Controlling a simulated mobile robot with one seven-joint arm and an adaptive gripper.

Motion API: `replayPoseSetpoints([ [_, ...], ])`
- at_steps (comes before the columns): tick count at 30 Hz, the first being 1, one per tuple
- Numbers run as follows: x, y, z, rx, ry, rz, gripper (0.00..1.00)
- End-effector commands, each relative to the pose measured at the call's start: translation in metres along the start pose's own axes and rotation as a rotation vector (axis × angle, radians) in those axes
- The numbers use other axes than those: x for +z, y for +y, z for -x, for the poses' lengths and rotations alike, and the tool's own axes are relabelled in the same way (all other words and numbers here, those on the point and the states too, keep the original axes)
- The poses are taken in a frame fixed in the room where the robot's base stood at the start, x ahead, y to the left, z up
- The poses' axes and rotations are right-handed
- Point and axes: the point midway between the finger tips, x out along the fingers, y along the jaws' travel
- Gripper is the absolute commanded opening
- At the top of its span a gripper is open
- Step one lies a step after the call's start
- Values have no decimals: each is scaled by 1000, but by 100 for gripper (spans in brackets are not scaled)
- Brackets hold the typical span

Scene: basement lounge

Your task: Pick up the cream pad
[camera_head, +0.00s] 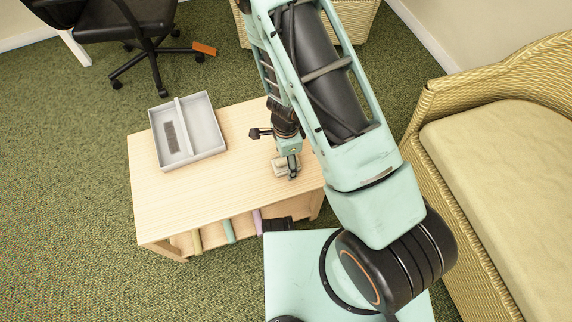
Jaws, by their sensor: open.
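A small cream pad (279,167) lies on the right part of the light wooden table (175,205). My gripper (289,172) points down right at the pad, and its fingers hide part of it. The gripper is open. From this view I cannot tell whether the fingers touch the pad or are just above or around it.
A grey two-compartment tray (206,157) stands on the table's left part, with a dark brown strip (171,136) in its left compartment. Several coloured items sit on the shelf below. A wicker sofa (500,160) stands right, an office chair (140,45) behind. The table's front left is clear.

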Motion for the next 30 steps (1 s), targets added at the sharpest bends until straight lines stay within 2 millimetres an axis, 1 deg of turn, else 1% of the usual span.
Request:
replayPoseSetpoints([
  [1,0,0,-2,0,0,0,68],
  [6,0,0,-1,0,0,0,68],
  [18,0,0,-1,0,0,0,24],
  [19,0,0,-1,0,0,0,23],
  [20,0,0,-1,0,0,0,19],
  [26,0,0,2,-1,0,1,19],
  [29,0,-1,13,-2,1,2,19],
  [30,0,0,20,-2,2,2,19],
])
